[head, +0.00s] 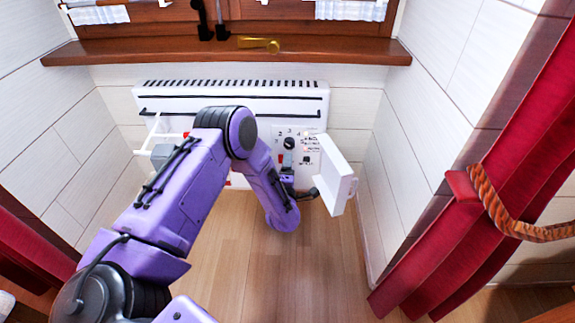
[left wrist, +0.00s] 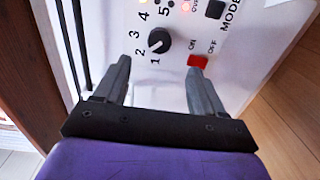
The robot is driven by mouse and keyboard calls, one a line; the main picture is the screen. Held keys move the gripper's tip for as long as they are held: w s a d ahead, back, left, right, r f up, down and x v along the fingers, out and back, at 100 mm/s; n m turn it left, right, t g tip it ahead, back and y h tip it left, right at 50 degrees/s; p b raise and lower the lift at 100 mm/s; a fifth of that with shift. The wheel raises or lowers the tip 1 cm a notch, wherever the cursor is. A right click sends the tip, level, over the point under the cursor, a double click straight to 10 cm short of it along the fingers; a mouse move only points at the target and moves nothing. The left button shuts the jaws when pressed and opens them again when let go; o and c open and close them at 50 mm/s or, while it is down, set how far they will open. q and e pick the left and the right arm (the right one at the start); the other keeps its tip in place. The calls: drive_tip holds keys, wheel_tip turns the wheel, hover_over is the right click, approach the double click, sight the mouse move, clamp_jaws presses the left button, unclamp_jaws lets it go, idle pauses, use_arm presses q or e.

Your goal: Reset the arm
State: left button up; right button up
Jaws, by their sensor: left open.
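My left arm reaches from the lower left to the white heater (head: 235,100) below the window. My left gripper (left wrist: 158,72) is open in the left wrist view, its fingers apart with nothing held between them. A black dial (left wrist: 159,40) with numbers around it lies just beyond the fingertips; its white mark is near the 1. A red ON/OFF switch (left wrist: 198,61) is right by the right fingertip; I cannot tell whether they touch. In the head view the gripper (head: 288,174) is small and partly hidden below the dial (head: 290,143). My right gripper is not in view.
A white hinged cover (head: 337,174) stands open right of the controls, close to my left gripper. A wooden sill (head: 150,50) runs above the heater. A red curtain (head: 480,170) with a rope hangs at the right. The wooden floor (head: 300,270) in front is clear.

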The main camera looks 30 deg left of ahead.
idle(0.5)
use_arm(q)
drive_tip(key=s+d+f+m+g+h, duration=0.2)
drive_tip(key=s+d+f+m+g, duration=0.1)
drive_tip(key=s+f+m, duration=0.3)
drive_tip(key=s+d+f+m+g+h, duration=0.2)
drive_tip(key=s+d+f+m+h, duration=0.1)
drive_tip(key=s+f+m, duration=0.4)
drive_tip(key=s+f+m+g, duration=0.1)
drive_tip(key=s+m+g, duration=0.45)
drive_tip(key=s, duration=1.95)
wheel_tip(320, 180, up, 29)
drive_tip(key=n+g+p, duration=0.1)
drive_tip(key=p, duration=2.8)
drive_tip(key=shift+d+g, duration=0.35)
